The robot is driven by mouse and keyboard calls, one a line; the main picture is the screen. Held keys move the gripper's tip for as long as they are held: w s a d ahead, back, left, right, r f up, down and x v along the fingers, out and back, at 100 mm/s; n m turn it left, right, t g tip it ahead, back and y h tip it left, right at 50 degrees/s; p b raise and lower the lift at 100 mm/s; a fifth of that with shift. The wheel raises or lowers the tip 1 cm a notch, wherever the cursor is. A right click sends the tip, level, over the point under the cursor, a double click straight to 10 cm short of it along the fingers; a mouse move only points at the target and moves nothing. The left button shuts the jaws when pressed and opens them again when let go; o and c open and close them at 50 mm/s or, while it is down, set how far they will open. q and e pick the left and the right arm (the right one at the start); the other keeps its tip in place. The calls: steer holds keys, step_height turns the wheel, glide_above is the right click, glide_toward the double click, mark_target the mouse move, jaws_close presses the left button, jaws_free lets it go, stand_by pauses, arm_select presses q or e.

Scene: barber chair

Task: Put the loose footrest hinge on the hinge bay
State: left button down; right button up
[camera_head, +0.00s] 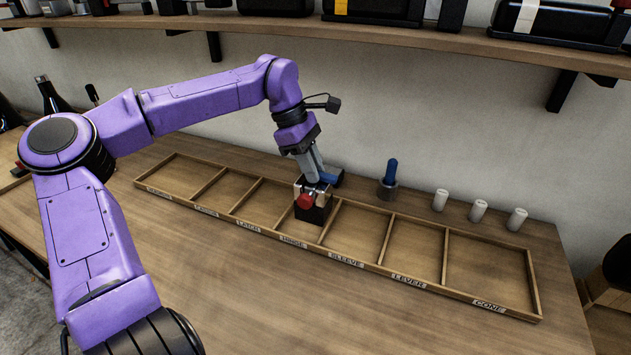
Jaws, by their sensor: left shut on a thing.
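My left gripper (314,183) points down over the wooden divided tray and is shut on the loose footrest hinge (313,214). The hinge is a dark block with a red round part on its front and paler pieces at its top. It appears upright, at the bay labelled HINGE (288,225), towards that bay's right side. I cannot tell whether its underside touches the bay floor. The fingertips are partly hidden by the hinge. My right gripper is not in view.
The long tray (408,278) has several labelled bays, and the others look empty. Behind it stand a blue-handled item (390,173) and three white cylinders (479,210). A shelf (400,38) with dark boxes and tools hangs above. The bench front is clear.

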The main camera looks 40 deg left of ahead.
arm_select(q)
steer(key=w+a+f+p, duration=0.4)
steer(key=w+f, duration=0.3)
steer(key=f, duration=0.4)
steer(key=shift+w+a+p, duration=0.25)
steer(key=shift+a+p, duration=0.05)
steer(key=shift+a, duration=0.4)
steer(key=c, duration=1.1)
jaws_free()
steer(key=shift+f, duration=0.1)
steer(key=shift+o, duration=0.2)
steer(key=shift+s, duration=0.1)
steer(key=b+v, duration=0.2)
steer(key=v, duration=1)
steer(key=shift+r, duration=0.25)
